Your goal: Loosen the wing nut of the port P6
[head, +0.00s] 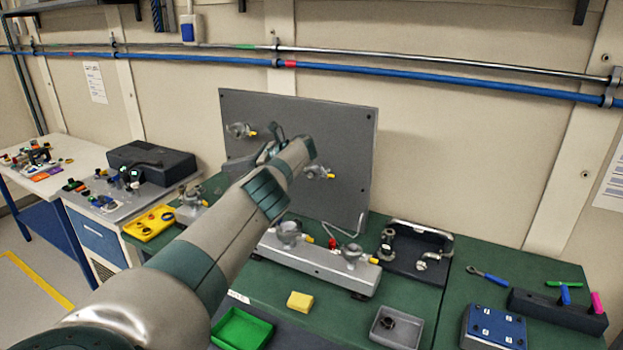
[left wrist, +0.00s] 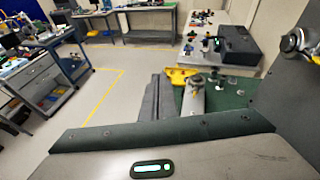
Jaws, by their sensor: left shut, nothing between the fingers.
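A dark grey upright panel (head: 345,135) stands at the back of the green bench. It carries a clamped port with a yellow tab at its upper left (head: 240,130) and another port (head: 319,172) lower right, beside my arm. My left gripper (head: 270,150) is shut and empty in front of the panel, between these two ports. In the left wrist view its fingers (left wrist: 158,98) point past a port at the right edge (left wrist: 296,42). A grey rail (head: 315,266) on the bench bears two more ports (head: 289,234) (head: 351,253). I cannot read which is P6.
A yellow tray (head: 152,224), a green tray (head: 240,330), a yellow block (head: 300,301), a grey tray (head: 397,328) and a black tray of fittings (head: 418,250) lie on the bench. A wrench (head: 487,274) lies at right. My left arm crosses the bench.

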